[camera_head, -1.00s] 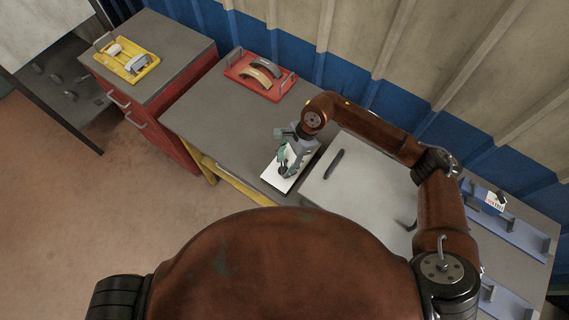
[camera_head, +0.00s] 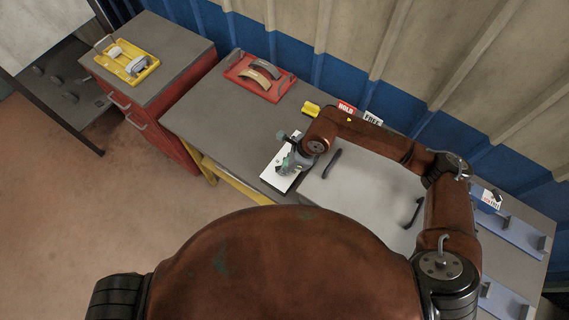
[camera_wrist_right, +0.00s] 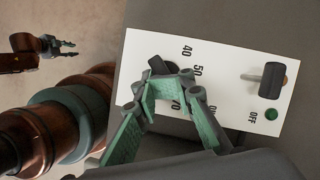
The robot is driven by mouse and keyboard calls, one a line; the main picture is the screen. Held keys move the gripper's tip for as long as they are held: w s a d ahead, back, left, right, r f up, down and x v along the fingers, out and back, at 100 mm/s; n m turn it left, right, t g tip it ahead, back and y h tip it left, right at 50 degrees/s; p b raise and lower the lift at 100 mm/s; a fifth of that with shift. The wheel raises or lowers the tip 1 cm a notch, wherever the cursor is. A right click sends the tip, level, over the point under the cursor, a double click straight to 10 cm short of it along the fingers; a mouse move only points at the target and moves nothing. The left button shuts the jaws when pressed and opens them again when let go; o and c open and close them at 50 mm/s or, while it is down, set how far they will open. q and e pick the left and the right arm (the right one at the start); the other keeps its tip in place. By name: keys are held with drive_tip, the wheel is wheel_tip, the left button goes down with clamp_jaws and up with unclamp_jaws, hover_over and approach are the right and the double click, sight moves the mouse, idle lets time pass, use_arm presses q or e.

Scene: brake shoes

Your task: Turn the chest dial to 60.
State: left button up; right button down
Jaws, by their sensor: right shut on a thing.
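The white dial panel (camera_wrist_right: 140,45) with printed numbers lies in front of the pale chest (camera_head: 350,200). My right gripper (camera_head: 287,165) is down at this panel, which also shows in the head view (camera_head: 272,174). In the wrist view the green fingers of my right gripper (camera_wrist_right: 170,85) are closed around the black dial (camera_wrist_right: 157,65). The fingers cover most of the dial; 40, 50 and 70 can be read, but its pointer setting cannot. My left gripper (camera_wrist_right: 60,45) shows far off in the wrist view, fingers apart and empty.
A black switch (camera_wrist_right: 272,78) and a green lamp (camera_wrist_right: 271,114) sit on the panel by "OFF". A red tray (camera_head: 262,76) with brake shoes, a yellow block (camera_head: 311,108) and HOLD (camera_head: 346,107) and FREE (camera_head: 372,118) signs stand behind. A yellow tray (camera_head: 128,62) sits on the red cabinet.

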drive_tip(key=m, duration=0.1)
drive_tip(key=m+t, duration=0.1)
drive_tip(key=m+p, duration=0.1)
drive_tip(key=shift+w+r+m+t, duration=0.1)
drive_tip(key=shift+r+m+t, duration=0.15)
drive_tip(key=shift+m+t, duration=0.05)
drive_tip(key=m, duration=0.2)
drive_tip(key=m+t+h, duration=0.1)
drive_tip(key=m, duration=0.1)
drive_tip(key=shift+w+a+r+h, duration=0.1)
drive_tip(key=shift+w+r+h, duration=0.1)
drive_tip(key=shift+h, duration=0.1)
drive_tip(key=shift+m+p, duration=0.3)
drive_tip(key=shift+m, duration=0.2)
drive_tip(key=shift+w+t, duration=0.1)
drive_tip(key=shift+t, duration=0.2)
drive_tip(key=c, duration=2)
unclamp_jaws()
drive_tip(key=o, duration=0.5)
drive_tip(key=shift+a+f, duration=0.1)
drive_tip(key=shift+f, duration=0.05)
drive_tip(key=shift+c, duration=0.2)
drive_tip(key=o, duration=0.3)
drive_tip(key=shift+f, duration=0.1)
drive_tip(key=shift+s, duration=0.25)
